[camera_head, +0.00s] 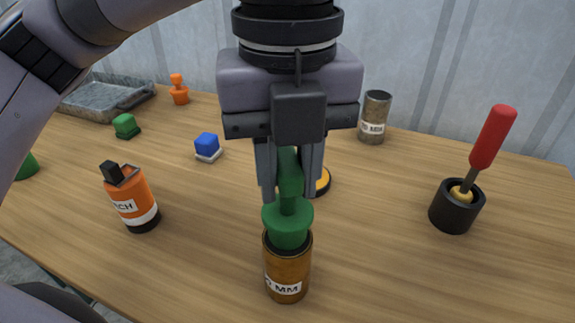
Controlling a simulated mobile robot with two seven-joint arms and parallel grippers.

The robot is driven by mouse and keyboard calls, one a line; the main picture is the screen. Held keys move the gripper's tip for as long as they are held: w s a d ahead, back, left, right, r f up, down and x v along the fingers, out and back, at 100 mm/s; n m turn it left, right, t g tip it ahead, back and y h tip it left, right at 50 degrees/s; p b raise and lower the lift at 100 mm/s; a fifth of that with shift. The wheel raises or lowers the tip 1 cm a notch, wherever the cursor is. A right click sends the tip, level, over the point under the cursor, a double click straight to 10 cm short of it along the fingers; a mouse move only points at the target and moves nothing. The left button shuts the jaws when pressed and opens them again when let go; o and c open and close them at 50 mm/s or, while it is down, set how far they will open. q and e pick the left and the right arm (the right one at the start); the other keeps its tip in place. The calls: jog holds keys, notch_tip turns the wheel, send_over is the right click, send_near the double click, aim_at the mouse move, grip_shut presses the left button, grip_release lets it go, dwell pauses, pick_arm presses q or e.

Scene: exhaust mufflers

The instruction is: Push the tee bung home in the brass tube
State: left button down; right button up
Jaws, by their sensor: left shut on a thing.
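The brass tube (288,272) stands upright on the table at the front middle, with a white label ending in MM. The green tee bung (288,228) sits upright at its mouth. Its wide round part stands above the tube rim, and its lower end is hidden inside the mouth. My left gripper (289,188) points down from above and is shut on the bung's upright handle, with a finger on each side. How deep the bung sits cannot be seen. My right gripper is not in view.
An orange bottle (132,199) stands left of the tube. A black pot (456,209) with a red-handled tool (493,137) stands right. Behind are a grey-brown tube (374,118), a blue block (207,146), a green piece (125,125), an orange bung (179,90) and a metal tray (100,97).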

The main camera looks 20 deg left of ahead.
aim_at(288, 211)
pick_arm(q)
jog(key=shift+f+b, duration=1.9)
jog(key=shift+f, duration=0.1)
jog(key=c, duration=0.8)
grip_release()
jog(key=shift+r+p, duration=0.55)
jog(key=shift+r, duration=3.1)
